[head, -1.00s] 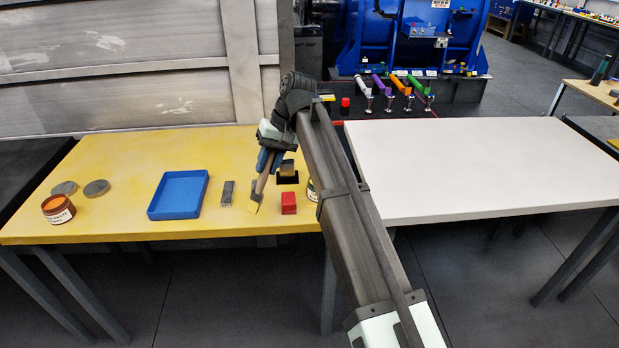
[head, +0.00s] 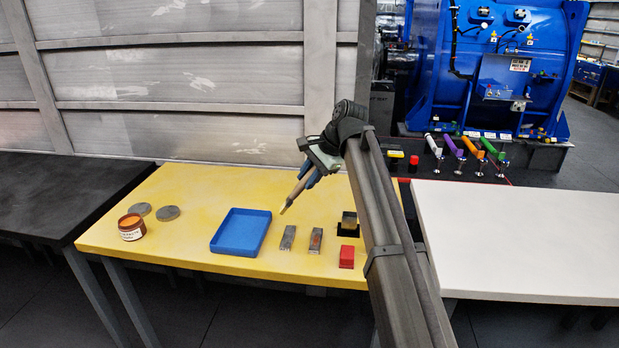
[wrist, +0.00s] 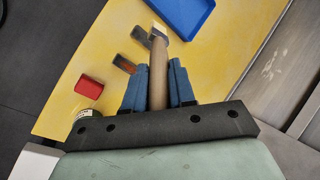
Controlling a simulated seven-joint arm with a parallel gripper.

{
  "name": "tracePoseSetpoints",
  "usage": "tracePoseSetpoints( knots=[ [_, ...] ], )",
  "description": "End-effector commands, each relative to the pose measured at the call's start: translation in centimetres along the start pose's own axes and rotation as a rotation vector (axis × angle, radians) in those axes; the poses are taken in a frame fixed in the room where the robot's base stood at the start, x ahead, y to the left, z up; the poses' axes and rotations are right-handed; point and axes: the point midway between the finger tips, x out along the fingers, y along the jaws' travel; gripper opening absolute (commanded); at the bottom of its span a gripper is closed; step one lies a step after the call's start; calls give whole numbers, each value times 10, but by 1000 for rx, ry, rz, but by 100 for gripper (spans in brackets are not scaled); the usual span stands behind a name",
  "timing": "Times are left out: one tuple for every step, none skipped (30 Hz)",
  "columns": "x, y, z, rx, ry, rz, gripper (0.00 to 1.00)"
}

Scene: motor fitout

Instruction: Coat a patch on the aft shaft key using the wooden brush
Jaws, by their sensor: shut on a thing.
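My gripper (head: 308,172) is shut on the wooden brush (head: 298,190) and holds it tilted, bristles down and to the left, above the yellow table. The wrist view shows its brown handle (wrist: 158,75) between the blue fingers, with the pale bristle end beyond. Two grey metal keys lie side by side: a plain left key (head: 288,238) and a right key (head: 316,240) with a reddish-orange patch on top. They also show in the wrist view, the plain key (wrist: 140,37) and the patched key (wrist: 124,64). I cannot tell which is the aft shaft key.
A blue tray (head: 230,248) lies left of the keys. An open orange jar (head: 132,228) and two grey discs (head: 168,213) are at the left. A red block (head: 347,257) and a black holder (head: 348,230) are right.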

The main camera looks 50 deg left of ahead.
Motion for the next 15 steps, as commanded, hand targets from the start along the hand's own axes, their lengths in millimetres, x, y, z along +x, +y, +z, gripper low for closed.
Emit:
tracePoseSetpoints(
  knots=[
    [0, 0, 0, 10, -3, -4, 0],
    [1, 1, -1, 15, -5, -6, 0],
    [2, 1, -1, 17, -8, -7, 0],
    [3, 2, -1, 17, -9, -7, 0],
    [4, 2, -1, 17, -10, -7, 0],
    [5, 3, -2, 17, -10, -7, 0],
    [7, 4, -2, 16, -10, -7, 0],
    [8, 5, -2, 16, -10, -7, 0],
    [11, 6, -3, 16, -10, -7, 0],
    [13, 7, -3, 15, -10, -7, 0],
    [15, 8, -4, 15, -10, -7, 0],
    [18, 10, -4, 15, -10, -7, 0],
    [21, 11, -5, 15, -11, -7, 0],
    [24, 13, -5, 15, -11, -6, 0],
    [27, 15, -6, 15, -11, -6, 0]
  ],
)
